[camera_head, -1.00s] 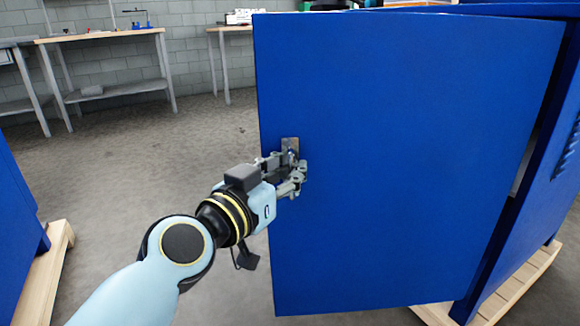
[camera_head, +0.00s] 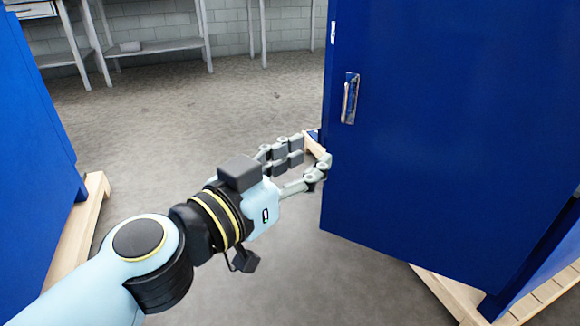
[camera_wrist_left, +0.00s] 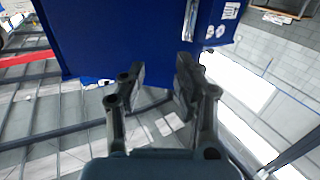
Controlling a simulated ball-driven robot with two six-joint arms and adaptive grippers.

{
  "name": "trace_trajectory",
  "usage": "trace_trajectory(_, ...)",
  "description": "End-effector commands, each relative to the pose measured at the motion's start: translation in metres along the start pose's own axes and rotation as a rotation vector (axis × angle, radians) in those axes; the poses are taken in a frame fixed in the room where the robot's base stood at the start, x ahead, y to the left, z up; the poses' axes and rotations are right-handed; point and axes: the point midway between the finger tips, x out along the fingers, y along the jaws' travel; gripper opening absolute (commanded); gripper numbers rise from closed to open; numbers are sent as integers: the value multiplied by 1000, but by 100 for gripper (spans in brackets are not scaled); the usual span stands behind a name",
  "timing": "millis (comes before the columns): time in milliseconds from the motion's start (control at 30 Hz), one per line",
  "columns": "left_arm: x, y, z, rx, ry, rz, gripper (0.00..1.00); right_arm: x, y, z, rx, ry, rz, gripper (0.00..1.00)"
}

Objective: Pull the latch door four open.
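The blue latch door (camera_head: 430,150) fills the right of the head view. Its left edge stands free, with bare floor behind it, and its panel stands out from the blue cabinet at lower right. A metal latch handle (camera_head: 350,98) is on the door near that edge, with nothing holding it. My left gripper (camera_head: 306,158) is open and empty, below and left of the handle, close to the door's edge; contact cannot be told. In the left wrist view my left gripper (camera_wrist_left: 160,75) shows parted fingers with the blue door (camera_wrist_left: 120,35) beyond them. My right gripper is not in view.
Another blue cabinet (camera_head: 30,150) stands at the left on a wooden pallet (camera_head: 78,235). A pallet (camera_head: 535,300) also shows below the door at lower right. Grey workbenches (camera_head: 150,50) stand by the back wall. The floor (camera_head: 220,100) between is clear.

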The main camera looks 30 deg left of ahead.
Motion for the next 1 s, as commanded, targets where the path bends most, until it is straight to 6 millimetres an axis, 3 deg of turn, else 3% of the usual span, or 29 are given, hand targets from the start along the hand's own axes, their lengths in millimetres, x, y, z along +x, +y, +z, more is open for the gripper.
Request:
trace_trajectory(300,-27,1,0,1,-1,1,32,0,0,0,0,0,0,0)
trace_trajectory(700,-31,0,0,2,1,0,32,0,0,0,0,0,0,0)
trace_trajectory(767,-31,1,0,2,-2,1,25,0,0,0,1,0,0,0)
trace_trajectory(867,-30,2,10,-2,-36,8,12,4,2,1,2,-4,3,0)
trace_trajectory(933,-32,5,29,-9,-97,19,2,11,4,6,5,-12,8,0)
trace_trajectory(1000,-36,8,60,-21,-196,33,0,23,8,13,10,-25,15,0)
